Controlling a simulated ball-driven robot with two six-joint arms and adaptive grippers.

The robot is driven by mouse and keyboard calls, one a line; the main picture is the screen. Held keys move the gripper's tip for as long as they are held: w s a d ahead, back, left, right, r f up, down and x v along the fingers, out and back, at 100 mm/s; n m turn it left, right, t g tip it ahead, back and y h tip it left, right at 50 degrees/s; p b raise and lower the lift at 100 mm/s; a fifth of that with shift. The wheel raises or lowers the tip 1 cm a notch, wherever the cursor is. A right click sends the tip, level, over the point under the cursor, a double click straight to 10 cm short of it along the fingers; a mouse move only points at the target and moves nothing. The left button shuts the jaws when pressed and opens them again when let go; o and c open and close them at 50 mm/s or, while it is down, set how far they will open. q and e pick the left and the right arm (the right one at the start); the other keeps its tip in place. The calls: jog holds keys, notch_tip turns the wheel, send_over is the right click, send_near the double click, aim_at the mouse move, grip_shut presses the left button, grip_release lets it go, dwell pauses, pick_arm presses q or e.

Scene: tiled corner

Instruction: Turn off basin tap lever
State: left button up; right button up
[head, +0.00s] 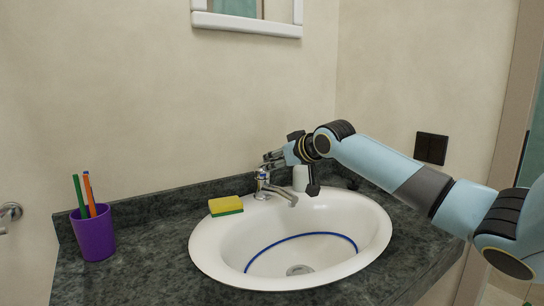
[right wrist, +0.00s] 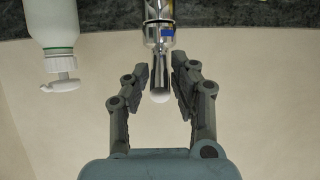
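The chrome basin tap (head: 262,184) stands at the back rim of the white basin (head: 215,245), its spout pointing right and toward the front. My right gripper (head: 272,160) is at the top of the tap, beside its lever. In the right wrist view, the tap lever (right wrist: 160,82) with its rounded end lies between the two fingers of my right gripper (right wrist: 161,72). The fingers are open, with a gap visible on each side of the lever. I see no water stream from the spout. My left gripper is not in view.
A yellow and green sponge (head: 226,206) lies left of the tap. A purple cup (head: 94,236) with pens stands further left on the dark counter (head: 140,270). A white pump bottle (right wrist: 52,25) stands close to the tap, behind my right gripper in the head view.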

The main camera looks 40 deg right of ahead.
jog(key=c, duration=0.4)
jog(key=shift+f, duration=0.15)
jog(key=shift+s+f, duration=0.35)
jog(key=shift+f, duration=0.3)
jog(key=o, duration=0.9)
jog(key=shift+w, duration=0.1)
jog(key=shift+c, duration=0.2)
jog(key=shift+r, duration=0.1)
